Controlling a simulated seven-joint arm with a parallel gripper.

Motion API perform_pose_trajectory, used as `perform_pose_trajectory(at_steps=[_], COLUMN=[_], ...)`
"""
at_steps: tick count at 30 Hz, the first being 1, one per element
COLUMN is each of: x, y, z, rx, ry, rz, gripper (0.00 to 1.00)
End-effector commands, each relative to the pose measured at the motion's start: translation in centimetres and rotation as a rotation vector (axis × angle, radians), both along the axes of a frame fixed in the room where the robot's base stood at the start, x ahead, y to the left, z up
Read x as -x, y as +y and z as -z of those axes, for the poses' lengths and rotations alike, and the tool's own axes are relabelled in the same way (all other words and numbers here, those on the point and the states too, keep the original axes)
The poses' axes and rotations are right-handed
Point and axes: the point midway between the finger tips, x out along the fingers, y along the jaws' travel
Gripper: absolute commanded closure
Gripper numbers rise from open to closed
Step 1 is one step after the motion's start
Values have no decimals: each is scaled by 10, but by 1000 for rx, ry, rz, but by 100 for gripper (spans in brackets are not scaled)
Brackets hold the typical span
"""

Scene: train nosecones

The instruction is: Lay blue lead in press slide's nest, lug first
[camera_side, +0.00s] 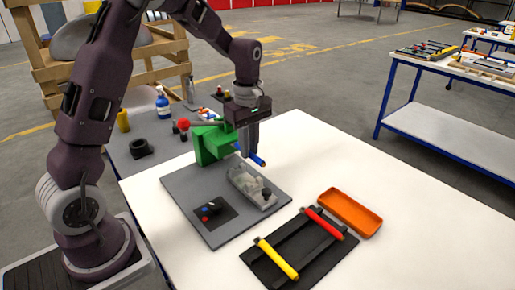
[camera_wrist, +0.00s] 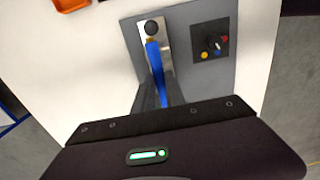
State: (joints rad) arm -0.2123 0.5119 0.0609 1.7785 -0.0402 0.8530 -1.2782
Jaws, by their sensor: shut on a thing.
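My gripper (camera_side: 249,149) is shut on the blue lead (camera_side: 258,160), a slim blue rod. It is held above the grey base plate beside the green press (camera_side: 210,143). The light grey press slide (camera_side: 242,178) lies in front, with a black knob on its near end. In the wrist view, the blue lead (camera_wrist: 156,62) extends from between my fingertips (camera_wrist: 158,92) over the slide (camera_wrist: 147,34) toward its black knob (camera_wrist: 151,27). A small tan tip shows at the lead's far end. The lead and fingers hide most of the nest; I cannot tell whether they touch.
A black rack (camera_side: 283,250) holds a yellow lead (camera_side: 277,258) and a red lead (camera_side: 324,223). An orange tray (camera_side: 350,212) stands beside it. The white table's right side is clear.

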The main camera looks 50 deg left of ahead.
Motion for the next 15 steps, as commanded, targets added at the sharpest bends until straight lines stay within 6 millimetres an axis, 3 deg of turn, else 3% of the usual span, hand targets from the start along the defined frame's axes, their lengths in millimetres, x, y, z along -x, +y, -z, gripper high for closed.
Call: perform_pose_trajectory(at_steps=[15], x=[0], y=[-1], z=[55], rx=[0], ry=[1], rz=[0], gripper=[100])
